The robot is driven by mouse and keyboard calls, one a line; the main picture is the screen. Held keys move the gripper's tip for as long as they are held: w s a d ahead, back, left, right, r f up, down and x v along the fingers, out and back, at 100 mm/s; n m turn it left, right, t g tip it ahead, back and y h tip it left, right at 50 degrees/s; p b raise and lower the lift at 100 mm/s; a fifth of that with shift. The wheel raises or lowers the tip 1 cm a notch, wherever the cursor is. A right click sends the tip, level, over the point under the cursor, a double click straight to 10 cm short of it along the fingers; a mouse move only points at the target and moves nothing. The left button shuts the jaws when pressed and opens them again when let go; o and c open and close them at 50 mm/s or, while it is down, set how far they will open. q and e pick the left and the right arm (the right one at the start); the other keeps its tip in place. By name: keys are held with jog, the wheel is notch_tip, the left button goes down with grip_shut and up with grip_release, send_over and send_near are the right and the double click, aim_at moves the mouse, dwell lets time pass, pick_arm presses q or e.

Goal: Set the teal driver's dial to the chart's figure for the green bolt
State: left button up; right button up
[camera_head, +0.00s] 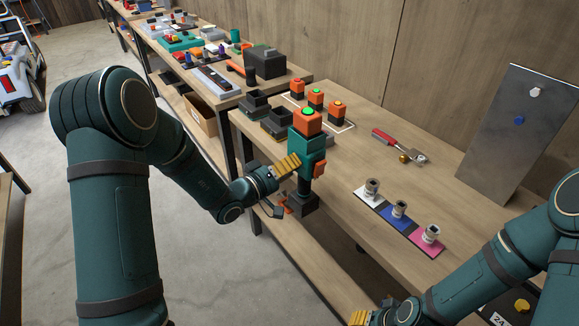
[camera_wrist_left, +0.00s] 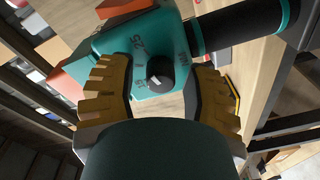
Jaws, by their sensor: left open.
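The teal driver (camera_head: 311,160) stands upright at the bench's near edge, with an orange block and a green light on top. I cannot tell surely which mark the dial's pointer meets. My left gripper (camera_head: 279,182) is open at the driver's side; in the wrist view its yellow-padded fingers lie either side of the dial. My right gripper (camera_head: 362,318) is cut off at the bottom edge. I see no chart or green bolt.
A grey panel (camera_head: 518,135) with a white and a blue bolt stands at the right. A strip (camera_head: 398,222) holds several sockets on white, blue and pink pads. A red-handled tool (camera_head: 398,146) lies behind. Orange-topped batteries (camera_head: 315,100) stand beyond the driver.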

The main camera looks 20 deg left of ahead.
pick_arm(q)
grip_shut()
